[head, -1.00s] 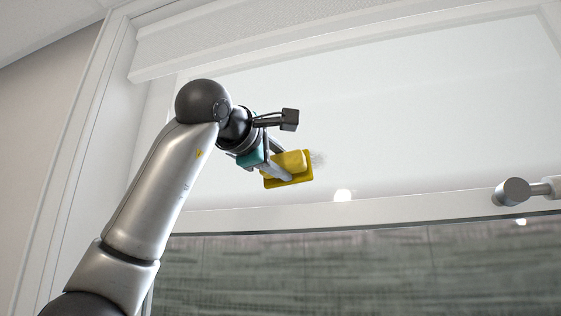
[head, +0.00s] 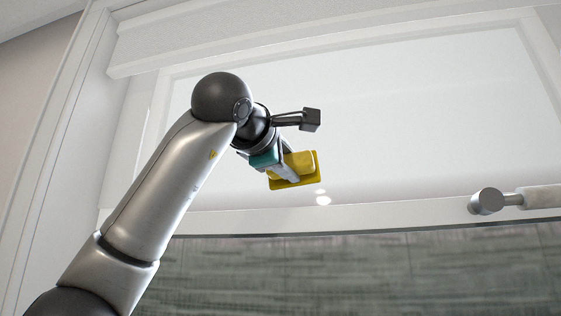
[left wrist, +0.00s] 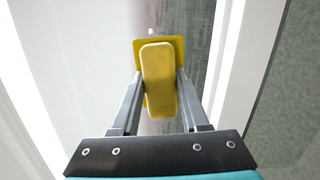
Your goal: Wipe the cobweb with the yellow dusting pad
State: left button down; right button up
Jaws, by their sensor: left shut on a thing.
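The yellow dusting pad (head: 307,166) is a flat plate with a raised block grip. My left gripper (head: 288,171) is shut on that block and holds the pad high up, in front of the white upper panel. In the left wrist view the two grey fingers clasp the block from both sides, with the pad's plate (left wrist: 158,43) beyond the fingertips. No cobweb can be made out now; whether any lies hidden behind the pad I cannot tell. My right gripper is not in view.
A white frame bar (head: 400,216) runs below the panel (head: 420,120), with a streaked grey-green surface (head: 400,272) under it. A round grey knob on a rod (head: 487,202) sticks in from the right. A white ledge (head: 250,35) runs above.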

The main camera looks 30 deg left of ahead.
pick_arm(q)
jog(key=shift+w+d, duration=0.2)
jog(key=shift+d, duration=0.5)
jog(key=shift+w+d, duration=0.2)
jog(key=shift+d, duration=0.5)
jog(key=s+a, duration=0.2)
jog(key=a, duration=0.6)
jog(key=shift+d, duration=0.1)
jog(key=shift+s+d+b, duration=0.15)
jog(key=shift+s+d, duration=0.1)
jog(key=shift+s, duration=0.7)
jog(key=shift+s+d+b, duration=0.2)
jog(key=shift+s, duration=0.8)
jog(key=shift+s+d+b, duration=0.15)
jog(key=shift+s+d, duration=0.1)
jog(key=shift+s, duration=0.7)
jog(key=s, duration=0.3)
jog(key=shift+d, duration=0.35)
